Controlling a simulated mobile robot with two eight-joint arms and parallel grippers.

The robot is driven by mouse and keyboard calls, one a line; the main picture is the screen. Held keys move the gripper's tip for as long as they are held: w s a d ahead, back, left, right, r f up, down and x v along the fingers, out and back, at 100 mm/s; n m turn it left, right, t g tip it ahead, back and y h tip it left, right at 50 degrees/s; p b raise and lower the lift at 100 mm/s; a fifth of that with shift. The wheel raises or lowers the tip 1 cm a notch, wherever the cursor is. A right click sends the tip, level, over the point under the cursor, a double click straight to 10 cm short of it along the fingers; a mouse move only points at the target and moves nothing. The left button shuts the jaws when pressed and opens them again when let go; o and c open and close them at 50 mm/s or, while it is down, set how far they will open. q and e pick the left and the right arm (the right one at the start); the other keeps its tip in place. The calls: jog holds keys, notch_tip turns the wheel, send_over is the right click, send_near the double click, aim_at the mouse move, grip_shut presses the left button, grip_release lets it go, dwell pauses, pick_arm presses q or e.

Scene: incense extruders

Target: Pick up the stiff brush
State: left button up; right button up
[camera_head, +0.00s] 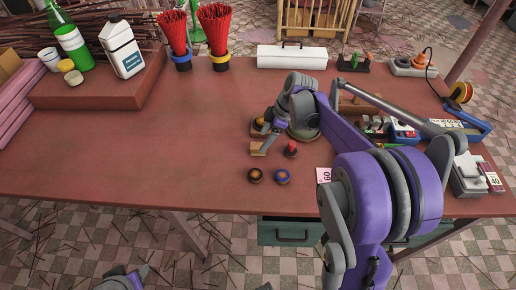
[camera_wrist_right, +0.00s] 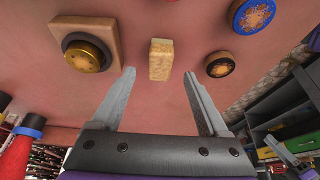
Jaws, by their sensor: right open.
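A small tan block (camera_head: 258,148), which looks like the stiff brush, sits on the red-brown table just left of the red-topped piece. In the right wrist view the block (camera_wrist_right: 160,60) is in the gap between the fingertips, with clear space on both sides. My right gripper (camera_head: 267,141) is open and close above it, fingers pointing down. The open fingers also show in the right wrist view (camera_wrist_right: 159,74), and nothing is between them in contact. My left gripper (camera_head: 137,274) is only partly in view at the bottom edge, beyond the table's front edge; its jaws are unclear.
A wooden square with a brass piece (camera_wrist_right: 87,50) lies beside the block. A dark disc (camera_head: 255,175) and a blue disc (camera_head: 282,176) lie toward the front edge. A red-topped piece (camera_head: 291,150) stands to the right. The table's left middle is clear.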

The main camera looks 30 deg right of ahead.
aim_at(260, 145)
jog(key=x, duration=0.5)
jog(key=shift+d+f, duration=0.1)
grip_shut()
